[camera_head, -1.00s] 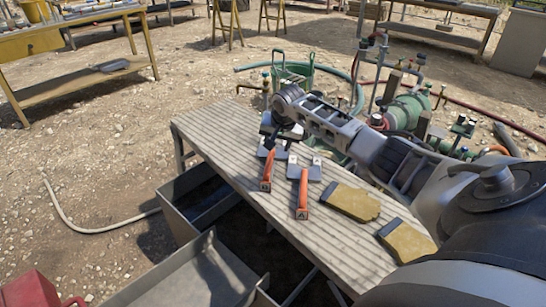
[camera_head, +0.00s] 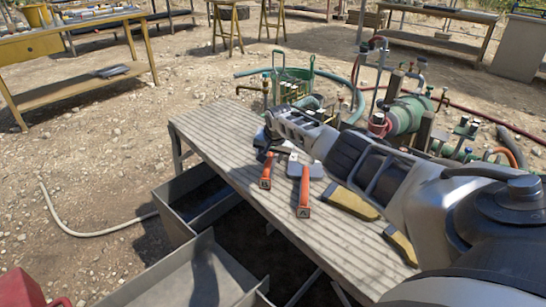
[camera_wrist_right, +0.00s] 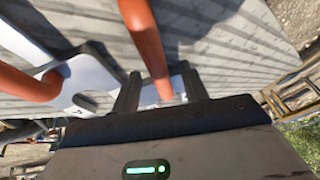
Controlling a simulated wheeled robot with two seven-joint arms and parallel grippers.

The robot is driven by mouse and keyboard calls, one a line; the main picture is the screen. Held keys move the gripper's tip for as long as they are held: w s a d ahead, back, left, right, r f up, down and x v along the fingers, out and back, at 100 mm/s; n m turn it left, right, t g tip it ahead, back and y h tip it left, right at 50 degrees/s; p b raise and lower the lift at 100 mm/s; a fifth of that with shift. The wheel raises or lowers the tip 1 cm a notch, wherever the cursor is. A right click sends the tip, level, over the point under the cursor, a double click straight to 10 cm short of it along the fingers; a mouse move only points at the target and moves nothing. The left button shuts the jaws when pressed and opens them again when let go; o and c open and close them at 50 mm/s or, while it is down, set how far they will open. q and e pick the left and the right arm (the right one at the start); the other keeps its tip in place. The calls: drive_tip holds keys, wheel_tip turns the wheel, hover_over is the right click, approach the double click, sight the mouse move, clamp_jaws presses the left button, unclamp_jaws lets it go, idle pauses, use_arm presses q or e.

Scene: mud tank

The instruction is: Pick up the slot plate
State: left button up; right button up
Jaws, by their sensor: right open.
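Two orange-handled tools with pale metal plates lie side by side on the slatted bench (camera_head: 215,130). The left one (camera_head: 265,176) has its plate mostly hidden by my right gripper (camera_head: 268,153), which is low over the bench. The right one (camera_head: 304,195) has a pale plate at its far end. In the right wrist view, a plate with an oblong slot (camera_wrist_right: 95,72) joins the orange handle at left. There my open right gripper (camera_wrist_right: 160,90) has its fingers either side of the other tool's plate end (camera_wrist_right: 145,45); contact is unclear. My left gripper is out of view.
Two yellowish pads or brushes (camera_head: 352,203) and (camera_head: 402,244) lie nearer on the bench, partly behind my right arm. Open grey bins (camera_head: 200,272) stand left of and below it. Green pumps and hoses (camera_head: 404,115) stand behind it.

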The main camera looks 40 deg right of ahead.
drive_tip(key=shift+f, duration=0.25)
idle(0.5)
clamp_jaws()
idle(1.4)
drive_tip(key=shift+w+d+r, duration=0.1)
drive_tip(key=shift+d+r, duration=0.05)
drive_tip(key=shift+r, duration=0.05)
